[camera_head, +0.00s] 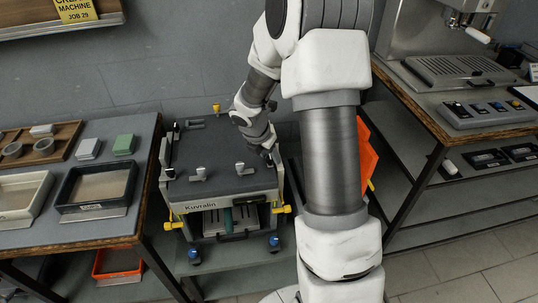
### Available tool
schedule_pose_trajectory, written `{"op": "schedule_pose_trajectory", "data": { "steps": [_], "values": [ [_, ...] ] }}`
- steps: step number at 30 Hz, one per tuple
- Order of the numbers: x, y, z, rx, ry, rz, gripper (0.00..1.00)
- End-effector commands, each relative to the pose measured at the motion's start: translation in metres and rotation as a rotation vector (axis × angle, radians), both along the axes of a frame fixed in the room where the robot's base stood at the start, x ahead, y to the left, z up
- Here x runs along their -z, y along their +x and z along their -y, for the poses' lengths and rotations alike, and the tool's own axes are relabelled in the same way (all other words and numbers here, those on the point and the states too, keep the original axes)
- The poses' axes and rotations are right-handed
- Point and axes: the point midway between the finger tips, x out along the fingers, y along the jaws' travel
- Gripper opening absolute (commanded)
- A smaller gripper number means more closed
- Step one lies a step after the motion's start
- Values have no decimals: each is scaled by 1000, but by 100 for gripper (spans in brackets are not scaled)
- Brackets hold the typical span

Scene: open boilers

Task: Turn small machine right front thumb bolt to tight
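The small machine (222,190), a grey box with the name Kuvralin on its front, stands on a low shelf between two benches. Small grey-white knobs stand on its top, one at the front left (200,173) and one nearer the right front (240,168). Yellow handles stick out at the left front (170,224) and right front (283,209). Blue knobs sit low at the left (194,256) and right (274,243). I cannot tell which is the thumb bolt.
A left bench (110,215) holds trays, a white block and a green block. A right bench (440,110) carries a coffee machine (460,60) and a control panel. An orange object (367,155) stands partly behind my arm. Floor (470,275) is clear at the lower right.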

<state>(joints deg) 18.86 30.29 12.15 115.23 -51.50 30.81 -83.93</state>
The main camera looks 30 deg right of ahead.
Motion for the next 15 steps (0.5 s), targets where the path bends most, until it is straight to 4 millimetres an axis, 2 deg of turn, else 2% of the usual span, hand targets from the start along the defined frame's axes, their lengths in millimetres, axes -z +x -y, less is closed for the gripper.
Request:
{"op": "schedule_pose_trajectory", "data": {
  "steps": [1,7,15],
  "values": [
    [0,0,0,0,0,0,37],
    [0,0,0,0,0,0,1],
    [0,0,0,4,0,0,0]
  ]
}}
